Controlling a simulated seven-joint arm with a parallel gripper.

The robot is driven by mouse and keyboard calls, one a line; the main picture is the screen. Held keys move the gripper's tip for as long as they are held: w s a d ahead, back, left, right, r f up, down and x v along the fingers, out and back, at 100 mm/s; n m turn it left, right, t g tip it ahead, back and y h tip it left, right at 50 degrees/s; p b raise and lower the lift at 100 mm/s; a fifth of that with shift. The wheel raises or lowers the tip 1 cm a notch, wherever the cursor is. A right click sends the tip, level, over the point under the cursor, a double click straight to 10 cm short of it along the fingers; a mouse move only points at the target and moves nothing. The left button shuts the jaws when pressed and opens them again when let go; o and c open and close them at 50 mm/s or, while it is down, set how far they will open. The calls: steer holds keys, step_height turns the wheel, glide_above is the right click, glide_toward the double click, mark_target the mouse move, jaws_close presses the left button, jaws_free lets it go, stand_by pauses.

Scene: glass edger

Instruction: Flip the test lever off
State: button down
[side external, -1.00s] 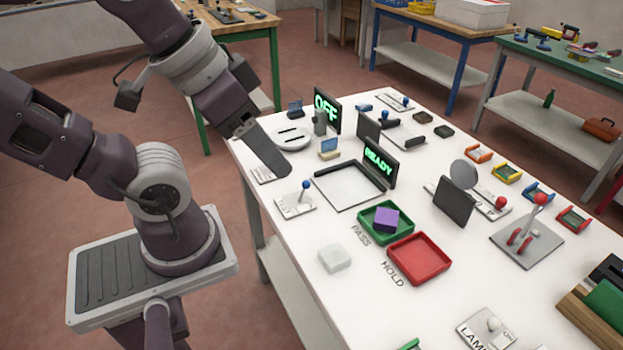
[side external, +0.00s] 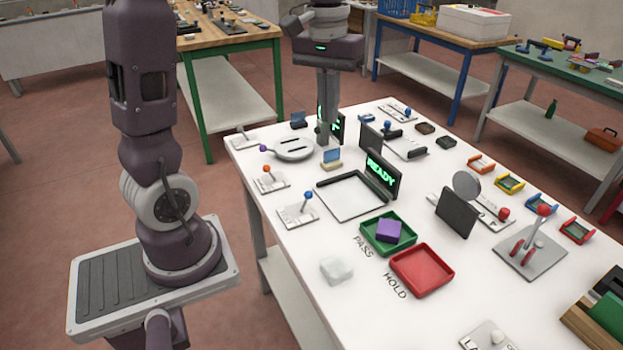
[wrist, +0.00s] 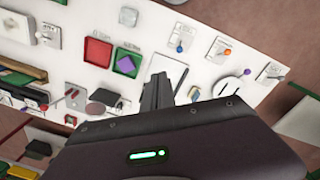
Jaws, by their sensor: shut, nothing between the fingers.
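I cannot read which lever is the test lever. A lever with a blue knob (side external: 308,195) stands on a pale plate at the table's near left edge. Behind it are an orange-knobbed lever (side external: 267,169) and a purple knob (side external: 263,148) beside a round slotted device (side external: 294,149). Two more blue-knobbed levers stand at the far end, one here (side external: 408,112). My gripper (side external: 328,128) is shut and empty, pointing down near the far left part of the table. It partly hides a green-lettered display (side external: 338,128). The wrist view shows the fingers (wrist: 160,78) and the orange knob (wrist: 227,52).
A READY screen (side external: 381,172) stands behind a pale panel. A green tray (side external: 369,245) holds a purple block (side external: 390,231); a red tray (side external: 448,288) is beside it. A dark screen (side external: 455,213) and a red-knobbed lever (side external: 543,211) stand right.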

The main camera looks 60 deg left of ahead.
mark_target(305, 202)
steer(key=w+a+f+n+g+h, duration=0.1)
steer(key=w+a+f+n+g, duration=0.2)
steer(key=a+f, duration=0.8)
steer(key=shift+w+a+f+n+h, duration=0.3)
steer(key=shift+w+a+n+h, duration=0.1)
steer(key=shift+w+a+n, duration=0.3)
steer(key=shift+d, duration=0.15)
steer(key=x, duration=1)
steer(key=shift+d, duration=0.2)
steer(key=shift+s+d+r, duration=0.1)
steer(key=shift+s+d, duration=0.7)
steer(key=shift+d, duration=0.3)
steer(key=shift+s+d, duration=0.3)
steer(key=shift+d, duration=0.1)
